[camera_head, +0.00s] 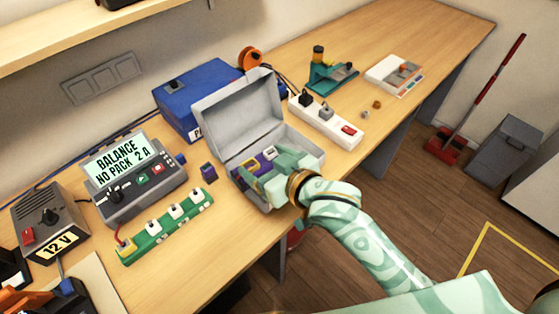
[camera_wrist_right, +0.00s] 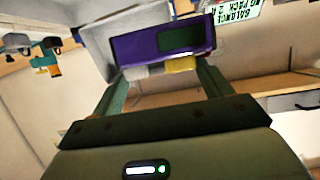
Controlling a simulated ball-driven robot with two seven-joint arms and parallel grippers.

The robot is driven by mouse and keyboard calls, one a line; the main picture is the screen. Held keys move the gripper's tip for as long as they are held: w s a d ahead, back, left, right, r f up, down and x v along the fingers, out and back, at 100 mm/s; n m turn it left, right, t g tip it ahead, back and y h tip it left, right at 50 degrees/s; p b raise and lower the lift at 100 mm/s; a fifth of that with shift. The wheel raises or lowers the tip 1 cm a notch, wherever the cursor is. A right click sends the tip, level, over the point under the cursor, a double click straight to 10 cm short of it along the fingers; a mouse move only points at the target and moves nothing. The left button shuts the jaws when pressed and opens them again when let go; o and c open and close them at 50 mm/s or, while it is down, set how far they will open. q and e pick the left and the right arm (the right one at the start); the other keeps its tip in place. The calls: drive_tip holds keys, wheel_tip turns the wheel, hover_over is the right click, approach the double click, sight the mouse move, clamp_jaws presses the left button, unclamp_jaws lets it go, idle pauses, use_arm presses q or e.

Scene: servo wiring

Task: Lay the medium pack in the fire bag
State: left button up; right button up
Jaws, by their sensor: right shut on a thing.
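The fire bag (camera_head: 237,118) is a grey box with its lid raised, standing on the bench in the middle of the head view. A purple pack (camera_wrist_right: 135,48) with a dark green panel and white and yellow connectors is between the fingers of my right gripper (camera_wrist_right: 165,85). In the head view, my right gripper (camera_head: 266,172) is shut on this pack at the mouth of the fire bag. My fingers and the bag's wall partly hide the pack, so I cannot tell whether it touches the bottom. My left gripper is not in view.
The charger (camera_head: 140,185) reads "BALANCE NO PACK 2 A", with a green board (camera_head: 165,228) in front. A small dark purple block (camera_head: 208,172) stands left of the bag. A blue case (camera_head: 195,100) is behind it, and a white power strip (camera_head: 325,122) is to its right.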

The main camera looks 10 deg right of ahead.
drive_tip(key=shift+w+a+f+n+g+y, duration=0.3)
drive_tip(key=shift+a+f+n+g+y, duration=0.15)
drive_tip(key=shift+a+f+n, duration=0.2)
drive_tip(key=w+d+f, duration=0.1)
drive_tip(key=w, duration=0.1)
drive_tip(key=w+d+f+b, duration=0.1)
drive_tip(key=d, duration=0.1)
drive_tip(key=w+d+f+b, duration=0.1)
drive_tip(key=w, duration=0.1)
drive_tip(key=shift+w+d+f, duration=0.15)
drive_tip(key=shift+w+f, duration=0.1)
drive_tip(key=shift+w, duration=0.1)
drive_tip(key=w+f+b, duration=0.1)
drive_tip(key=w+d+f, duration=0.1)
drive_tip(key=f, duration=0.1)
drive_tip(key=w+d+f+b, duration=0.1)
drive_tip(key=f, duration=0.1)
drive_tip(key=shift+w+d+b, duration=0.25)
drive_tip(key=shift+w+b, duration=0.1)
drive_tip(key=f, duration=0.1)
drive_tip(key=f+b, duration=0.1)
drive_tip(key=f, duration=0.2)
drive_tip(key=shift+w+d+b, duration=0.2)
drive_tip(key=shift+w+b, duration=0.05)
drive_tip(key=shift+b, duration=0.1)
drive_tip(key=shift+r, duration=0.15)
drive_tip(key=o, duration=1.5)
drive_tip(key=shift+f, duration=0.2)
drive_tip(key=shift+o, duration=0.2)
drive_tip(key=shift+r, duration=0.1)
